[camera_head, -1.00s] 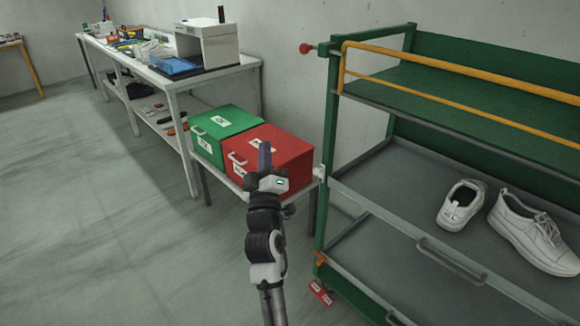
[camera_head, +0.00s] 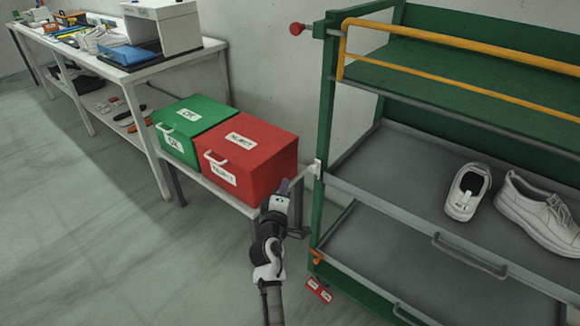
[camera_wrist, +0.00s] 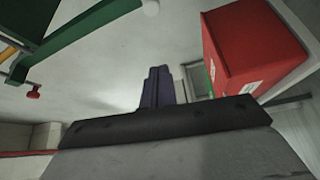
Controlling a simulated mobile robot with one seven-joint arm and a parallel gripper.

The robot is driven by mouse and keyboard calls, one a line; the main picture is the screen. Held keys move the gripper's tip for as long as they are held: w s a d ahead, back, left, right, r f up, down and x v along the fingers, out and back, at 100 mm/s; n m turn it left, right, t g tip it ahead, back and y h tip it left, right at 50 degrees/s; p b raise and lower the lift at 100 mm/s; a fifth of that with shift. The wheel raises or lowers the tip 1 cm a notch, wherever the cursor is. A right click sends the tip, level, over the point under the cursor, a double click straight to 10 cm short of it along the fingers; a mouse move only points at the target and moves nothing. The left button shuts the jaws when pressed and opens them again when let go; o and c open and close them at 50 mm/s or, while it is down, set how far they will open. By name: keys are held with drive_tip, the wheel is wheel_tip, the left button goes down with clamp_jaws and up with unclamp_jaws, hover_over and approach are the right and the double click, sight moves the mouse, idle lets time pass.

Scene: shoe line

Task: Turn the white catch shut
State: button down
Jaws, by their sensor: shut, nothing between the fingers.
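The white catch (camera_head: 316,168) is a small pale piece on the green front post of the shoe rack, level with the grey middle tray. A small white piece at the end of the green bar, likely the same catch (camera_wrist: 150,7), shows at the top edge of the wrist view. My gripper (camera_head: 284,186) is just left of the catch, in front of the red box's right end, and looks apart from it. Its dark purple fingers (camera_wrist: 157,88) are together and empty in the wrist view.
The red box (camera_head: 250,165) and green box (camera_head: 195,122) stand on a low white table left of the rack. White shoes (camera_head: 540,212) rest on the rack's tray (camera_head: 400,185). A red knob (camera_head: 297,29) sticks out above. Red tags (camera_head: 319,290) hang low. Floor at left is clear.

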drive_tip(key=shift+d+f, duration=0.1)
drive_tip(key=shift+f, duration=0.05)
drive_tip(key=w+d+p, duration=0.4)
drive_tip(key=w+d, duration=0.1)
drive_tip(key=w, duration=0.3)
idle(0.6)
drive_tip(key=shift+f+b, duration=0.1)
drive_tip(key=shift+b, duration=0.6)
